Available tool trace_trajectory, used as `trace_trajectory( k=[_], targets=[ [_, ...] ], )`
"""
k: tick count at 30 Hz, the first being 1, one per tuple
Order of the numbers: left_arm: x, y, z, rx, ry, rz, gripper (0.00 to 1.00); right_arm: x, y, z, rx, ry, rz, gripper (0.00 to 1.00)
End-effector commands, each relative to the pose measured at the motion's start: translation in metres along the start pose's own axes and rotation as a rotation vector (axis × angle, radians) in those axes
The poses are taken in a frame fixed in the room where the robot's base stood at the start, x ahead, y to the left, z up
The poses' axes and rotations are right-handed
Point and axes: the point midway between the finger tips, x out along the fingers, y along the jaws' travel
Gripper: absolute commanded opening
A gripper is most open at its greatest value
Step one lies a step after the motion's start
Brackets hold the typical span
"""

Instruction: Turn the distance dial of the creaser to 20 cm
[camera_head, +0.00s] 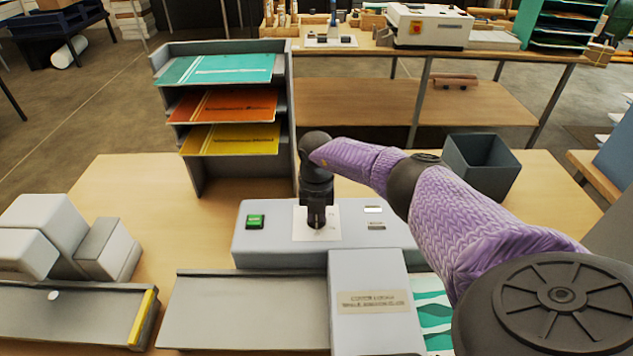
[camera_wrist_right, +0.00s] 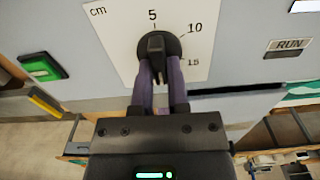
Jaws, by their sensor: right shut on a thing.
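The creaser (camera_head: 280,245) is a light blue-grey machine on the table, with a white dial plate (camera_head: 330,232) on top. My right gripper (camera_head: 317,217) points down over the plate and hides most of the dial. In the right wrist view, the black distance dial (camera_wrist_right: 157,42) sits on the white plate (camera_wrist_right: 115,30), marked "cm". The marks 5, 10 and a partly blurred 15 show; no 20 shows. The raised bar of the dial lies roughly toward 5. My right gripper (camera_wrist_right: 160,72) is shut on this bar, one finger on each side. My left gripper is not in view.
A green button (camera_head: 256,221) is left of the dial, and a RUN label (camera_wrist_right: 289,45) is to its right. A paper rack (camera_head: 195,170) stands behind the creaser. A dark bin (camera_head: 482,165) is at right. Grey blocks (camera_head: 105,248) are at left.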

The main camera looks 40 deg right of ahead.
Motion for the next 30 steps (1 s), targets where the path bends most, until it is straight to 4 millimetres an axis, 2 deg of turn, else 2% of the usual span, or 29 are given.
trace_trajectory(
  k=[4,5,9,17,19,27,30],
  targets=[
    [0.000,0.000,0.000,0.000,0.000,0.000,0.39,-0.002,0.000,0.002,0.003,-0.006,0.004,0.00],
    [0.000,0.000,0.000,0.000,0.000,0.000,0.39,-0.002,0.000,0.002,0.003,-0.006,0.004,0.23],
    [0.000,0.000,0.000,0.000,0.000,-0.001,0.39,-0.002,0.000,0.001,0.002,-0.004,0.003,0.53],
    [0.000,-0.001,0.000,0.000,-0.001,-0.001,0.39,-0.001,0.000,0.001,0.000,-0.002,0.001,0.54],
    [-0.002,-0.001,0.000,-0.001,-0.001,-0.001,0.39,-0.007,0.000,0.001,0.000,-0.003,0.002,0.54],
    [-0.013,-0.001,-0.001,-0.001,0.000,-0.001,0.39,-0.072,0.000,0.002,0.000,-0.007,0.005,0.54],
    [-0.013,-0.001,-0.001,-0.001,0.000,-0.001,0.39,-0.089,0.000,0.002,0.000,-0.005,0.003,0.54]
  ],
)
